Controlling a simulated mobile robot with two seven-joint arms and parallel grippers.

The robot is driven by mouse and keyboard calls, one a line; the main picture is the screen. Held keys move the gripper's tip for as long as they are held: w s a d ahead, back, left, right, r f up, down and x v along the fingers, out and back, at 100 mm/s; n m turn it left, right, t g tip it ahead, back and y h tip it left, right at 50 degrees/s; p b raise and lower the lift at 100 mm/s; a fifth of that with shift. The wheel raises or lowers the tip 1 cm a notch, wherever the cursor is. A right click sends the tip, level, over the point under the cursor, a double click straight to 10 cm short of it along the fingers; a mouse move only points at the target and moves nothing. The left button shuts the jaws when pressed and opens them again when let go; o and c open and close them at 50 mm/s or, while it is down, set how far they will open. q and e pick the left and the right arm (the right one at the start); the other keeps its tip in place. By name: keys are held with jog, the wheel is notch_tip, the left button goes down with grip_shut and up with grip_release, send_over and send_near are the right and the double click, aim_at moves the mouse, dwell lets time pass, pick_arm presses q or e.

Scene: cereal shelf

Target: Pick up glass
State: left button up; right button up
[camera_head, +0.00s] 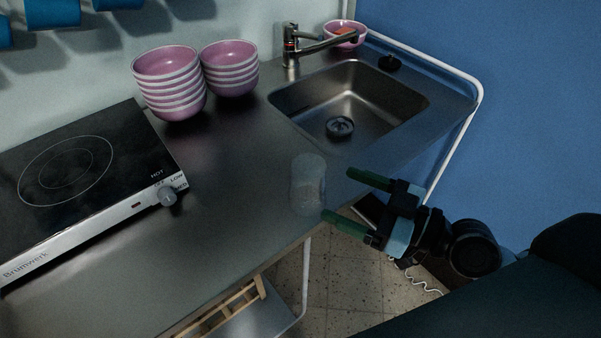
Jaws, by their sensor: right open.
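A clear, faintly visible glass (307,184) stands upright on the metal counter, near its front edge and below the sink. My right gripper (338,195) comes in from the right with its two green fingers apart. The fingers point left toward the glass. The lower fingertip is close to the glass's lower right side; I cannot tell whether it touches. The upper fingertip is to the right of the glass, with a gap. Nothing is held between the fingers. My left gripper is not in view.
A hot plate (70,165) lies at left. Two stacks of pink bowls, a left one (168,80) and a right one (230,68), stand at the back. The sink (350,95) with its tap (310,42) is behind the glass. A white rail (462,130) runs along the counter's right side.

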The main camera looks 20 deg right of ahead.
aim_at(325, 181)
jog(key=shift+w+a+r, duration=0.1)
jog(key=shift+r, duration=0.2)
jog(key=shift+w+a+r, duration=0.1)
jog(key=shift+w, duration=0.05)
jog(key=shift+p+x, duration=0.6)
jog(key=shift+x, duration=0.2)
jog(key=shift+w+a, duration=0.15)
jog(key=shift+w+a+r+p, duration=0.2)
jog(key=shift+w+a+p, duration=0.05)
jog(key=shift+w+p, duration=0.1)
jog(key=p+x, duration=0.1)
jog(key=x, duration=0.3)
jog(key=shift+r+p, duration=0.25)
jog(key=shift+p, duration=0.15)
jog(key=shift+w+a, duration=0.1)
jog(key=shift+a, duration=0.05)
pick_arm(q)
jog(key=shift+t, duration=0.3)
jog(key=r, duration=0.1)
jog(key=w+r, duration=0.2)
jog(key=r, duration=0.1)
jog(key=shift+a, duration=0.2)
pick_arm(e)
jog(key=shift+f, duration=0.15)
jog(key=shift+c, duration=0.2)
